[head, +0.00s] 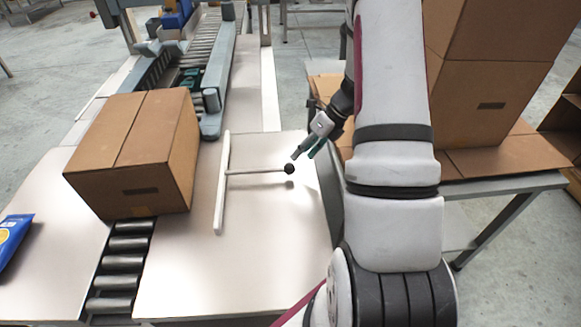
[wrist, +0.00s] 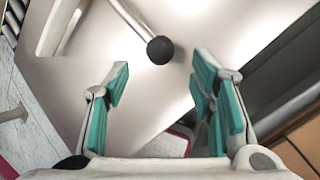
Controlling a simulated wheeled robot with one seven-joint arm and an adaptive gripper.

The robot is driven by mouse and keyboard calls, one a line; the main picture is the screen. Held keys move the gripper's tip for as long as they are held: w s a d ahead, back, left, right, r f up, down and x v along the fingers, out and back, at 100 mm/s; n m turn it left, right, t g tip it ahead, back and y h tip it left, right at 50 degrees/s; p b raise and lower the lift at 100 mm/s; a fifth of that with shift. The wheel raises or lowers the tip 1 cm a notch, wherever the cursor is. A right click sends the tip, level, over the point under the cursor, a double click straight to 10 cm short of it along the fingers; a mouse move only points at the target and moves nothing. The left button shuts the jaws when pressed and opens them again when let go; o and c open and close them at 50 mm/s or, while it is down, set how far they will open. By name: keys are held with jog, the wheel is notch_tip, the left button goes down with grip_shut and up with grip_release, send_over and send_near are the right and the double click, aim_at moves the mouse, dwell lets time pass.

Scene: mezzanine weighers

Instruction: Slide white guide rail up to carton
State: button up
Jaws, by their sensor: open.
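The white guide rail (head: 222,190) is a thin upright bar on the pale table. A grey rod (head: 255,172) runs right from it to a black ball knob (head: 289,168). The large brown carton (head: 135,155) sits left of the rail, with a gap between them. My gripper (head: 302,154) is beside the knob, to its upper right. In the wrist view my gripper (wrist: 160,82) is open, its teal pads apart. The black knob (wrist: 160,49) lies just beyond the fingertips, near the middle, not between the pads. Part of the white rail (wrist: 58,28) shows at upper left.
The carton straddles a roller conveyor (head: 122,265). A blue packet (head: 12,240) lies at the left edge. Grey machine framing (head: 217,85) stands behind the rail. Stacked cartons (head: 485,105) stand on a side table at right. The pale table (head: 275,250) is clear in front of the knob.

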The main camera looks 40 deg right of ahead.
aim_at(293, 165)
jog(key=b+x, duration=0.1)
jog(key=x, duration=0.6)
jog(key=shift+c, duration=0.5)
